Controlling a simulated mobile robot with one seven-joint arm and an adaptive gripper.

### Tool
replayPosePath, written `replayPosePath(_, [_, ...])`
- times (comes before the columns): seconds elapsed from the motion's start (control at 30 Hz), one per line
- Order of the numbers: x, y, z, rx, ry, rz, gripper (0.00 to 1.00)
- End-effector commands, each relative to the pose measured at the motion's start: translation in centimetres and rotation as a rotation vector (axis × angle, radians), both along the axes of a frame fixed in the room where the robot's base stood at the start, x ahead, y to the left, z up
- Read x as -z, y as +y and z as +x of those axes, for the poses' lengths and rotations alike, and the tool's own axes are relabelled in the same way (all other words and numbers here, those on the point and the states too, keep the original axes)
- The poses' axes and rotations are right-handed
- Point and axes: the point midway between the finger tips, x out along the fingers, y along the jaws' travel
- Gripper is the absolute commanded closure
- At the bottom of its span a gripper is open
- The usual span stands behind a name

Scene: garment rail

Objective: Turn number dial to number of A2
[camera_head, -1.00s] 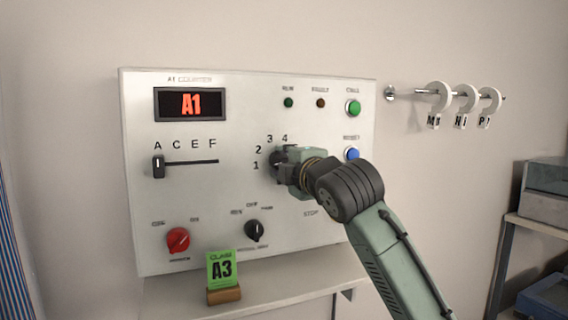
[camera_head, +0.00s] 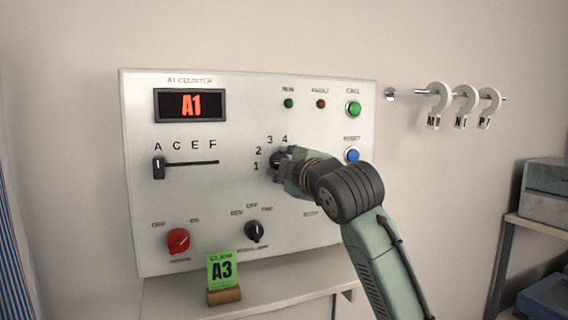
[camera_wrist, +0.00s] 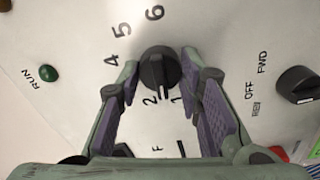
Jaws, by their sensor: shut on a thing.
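The number dial (camera_wrist: 160,68) is a round black knob on the white panel (camera_head: 300,230). In the wrist view it sits between the two fingertips of my gripper (camera_wrist: 161,76), which is shut on it. A pale mark on the dial lies near the 2 and 1 labels; I cannot tell exactly which it meets. In the head view my gripper (camera_head: 281,167) covers much of the dial, beside the numbers 1 to 4. The letter slider (camera_head: 158,167) stands at A.
A red knob (camera_head: 178,240) and a black selector (camera_head: 255,231) sit low on the panel. Green (camera_head: 353,108) and blue (camera_head: 352,154) buttons are at right. Hooks with tags (camera_head: 437,105) hang on a rail.

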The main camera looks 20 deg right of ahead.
Motion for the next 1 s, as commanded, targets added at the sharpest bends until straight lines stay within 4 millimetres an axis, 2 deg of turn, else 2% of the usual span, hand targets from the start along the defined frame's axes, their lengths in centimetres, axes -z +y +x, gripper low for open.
replayPosePath(0.5, [0.12, 0.05, 0.05, -0.002, 0.016, 0.352, 0.95])
replayPosePath(1.0, [0.14, -0.01, 0.01, 0.001, 0.018, 0.429, 0.95])
